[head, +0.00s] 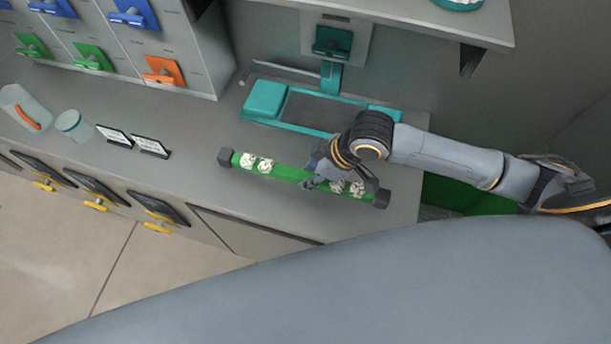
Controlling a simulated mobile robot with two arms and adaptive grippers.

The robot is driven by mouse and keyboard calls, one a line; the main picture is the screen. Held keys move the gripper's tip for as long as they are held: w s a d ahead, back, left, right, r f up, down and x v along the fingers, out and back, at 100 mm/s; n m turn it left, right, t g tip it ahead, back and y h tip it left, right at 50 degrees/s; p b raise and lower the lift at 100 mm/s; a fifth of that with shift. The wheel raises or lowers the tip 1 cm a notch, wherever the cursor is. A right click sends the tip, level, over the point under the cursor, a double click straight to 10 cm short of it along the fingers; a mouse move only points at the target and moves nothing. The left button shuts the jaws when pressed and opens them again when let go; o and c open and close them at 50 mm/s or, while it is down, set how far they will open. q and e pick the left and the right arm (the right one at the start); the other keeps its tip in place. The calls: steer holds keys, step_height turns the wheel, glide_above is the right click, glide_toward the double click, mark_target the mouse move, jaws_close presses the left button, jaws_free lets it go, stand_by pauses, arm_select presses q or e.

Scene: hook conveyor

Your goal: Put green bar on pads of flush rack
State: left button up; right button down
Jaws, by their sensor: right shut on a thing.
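The green bar (285,172) has black end caps and white round pieces along its top. It lies lengthwise across the counter in the head view, slanting down to the right. My right gripper (314,182) is shut on the bar near its middle and hides part of it. I cannot tell whether the bar touches the counter. Behind it stands a teal fixture (266,98) with raised teal blocks at its left and right and a dark middle, which looks like the flush rack. My right arm covers part of its right side. My left gripper is not in view.
Cabinets with blue, green and orange handles (165,71) stand at back left. A clear jar (73,125), a container with an orange handle (26,108) and two small signs (150,147) are on the left counter. A shelf (430,18) overhangs at back right.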

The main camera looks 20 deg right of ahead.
steer(key=shift+w+a+f, duration=0.3)
steer(key=shift+w+f, duration=0.3)
steer(key=shift+f, duration=0.05)
steer(key=shift+w+a+f+p, duration=0.15)
steer(key=shift+f+p, duration=0.1)
steer(key=shift+f, duration=0.7)
steer(key=shift+w+d+f+p, duration=0.1)
steer(key=shift+f+p, duration=0.15)
steer(key=shift+f, duration=0.7)
steer(key=c, duration=1)
jaws_free()
steer(key=shift+f, duration=0.1)
